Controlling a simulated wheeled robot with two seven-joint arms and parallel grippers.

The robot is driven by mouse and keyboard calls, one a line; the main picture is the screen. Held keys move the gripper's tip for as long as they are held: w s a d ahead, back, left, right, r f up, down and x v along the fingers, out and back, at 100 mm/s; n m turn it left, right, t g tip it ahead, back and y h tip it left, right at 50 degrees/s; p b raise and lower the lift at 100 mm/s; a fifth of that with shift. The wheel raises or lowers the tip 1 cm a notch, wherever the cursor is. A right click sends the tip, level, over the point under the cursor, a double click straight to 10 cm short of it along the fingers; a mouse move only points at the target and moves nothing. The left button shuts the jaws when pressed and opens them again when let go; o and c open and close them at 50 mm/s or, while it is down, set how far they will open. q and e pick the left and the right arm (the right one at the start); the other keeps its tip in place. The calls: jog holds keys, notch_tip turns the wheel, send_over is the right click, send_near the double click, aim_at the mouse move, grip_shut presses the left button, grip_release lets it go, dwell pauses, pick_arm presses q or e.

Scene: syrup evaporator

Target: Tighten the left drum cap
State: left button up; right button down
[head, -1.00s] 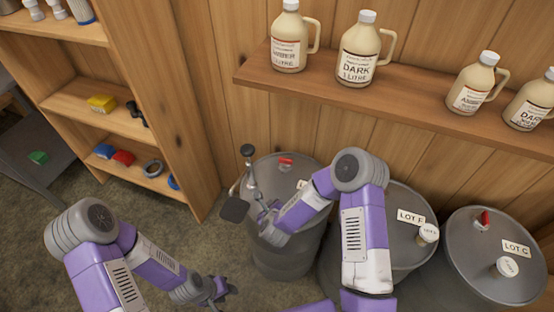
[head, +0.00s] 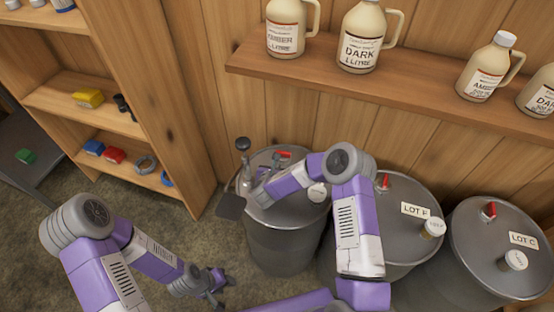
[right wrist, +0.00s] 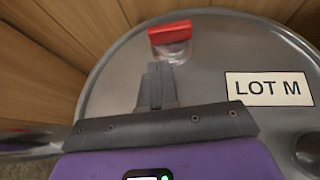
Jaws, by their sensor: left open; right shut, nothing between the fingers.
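The left drum (head: 285,248) is a grey metal drum by the wooden wall. A red-topped fitting (head: 284,154) sits on its lid towards the back; it also shows in the right wrist view (right wrist: 170,33), on a pale, shiny base. My right gripper (right wrist: 160,78) is shut and empty over the lid, its fingertips close to the front of that base; contact cannot be told. A round white cap (head: 318,192) shows on the lid's right side, partly hidden by my arm. My left gripper (head: 216,287) is open, low over the floor, away from the drum.
A rod with a black knob (head: 242,144) stands at the drum's left, with a dark flat plate (head: 231,207) beside it. Two more drums, LOT F (head: 415,209) and LOT C (head: 524,240), stand right. A jug shelf (head: 400,95) runs above.

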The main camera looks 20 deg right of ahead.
aim_at(283, 154)
pick_arm(q)
jog(key=shift+f, duration=0.4)
pick_arm(e)
jog(key=shift+w+d+f, duration=0.1)
jog(key=shift+w+d, duration=0.25)
jog(key=shift+w, duration=0.3)
jog(key=shift+w+d+r, duration=0.1)
jog(key=shift+w+d, duration=0.2)
jog(key=shift+w, duration=0.4)
jog(key=shift+w+d+f, duration=0.1)
jog(key=shift+w+d, duration=0.25)
jog(key=shift+w, duration=0.3)
